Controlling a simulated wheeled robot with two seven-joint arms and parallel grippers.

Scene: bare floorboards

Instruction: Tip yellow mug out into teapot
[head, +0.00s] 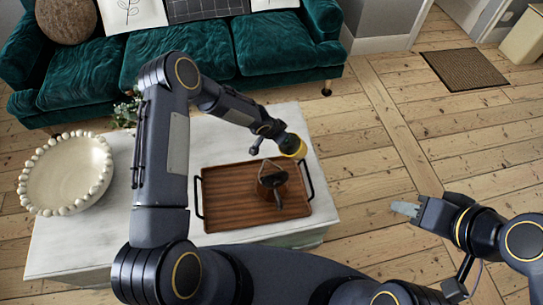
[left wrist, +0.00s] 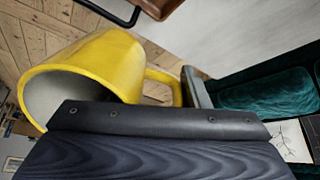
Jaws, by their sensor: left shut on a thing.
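The yellow mug (head: 299,152) is up at my left gripper, above the back right part of the tray, partly hidden by the gripper. In the left wrist view the mug (left wrist: 100,66) shows large, its open mouth facing lower left and its handle on the right by the finger. My left gripper (left wrist: 165,122) is shut on the mug. The dark teapot (head: 271,187) stands on the wooden tray (head: 228,190), below and a little left of the mug, apart from it. My right gripper (head: 405,208) is over the floor, right of the table; its finger gap cannot be made out.
The tray with black handles lies on a pale table (head: 80,235). A beaded cream bowl (head: 65,175) is at the table's left. A small plant (head: 127,110) stands at the back edge. A green sofa (head: 180,52) is behind. Floor on the right is clear up to a mat (head: 463,68).

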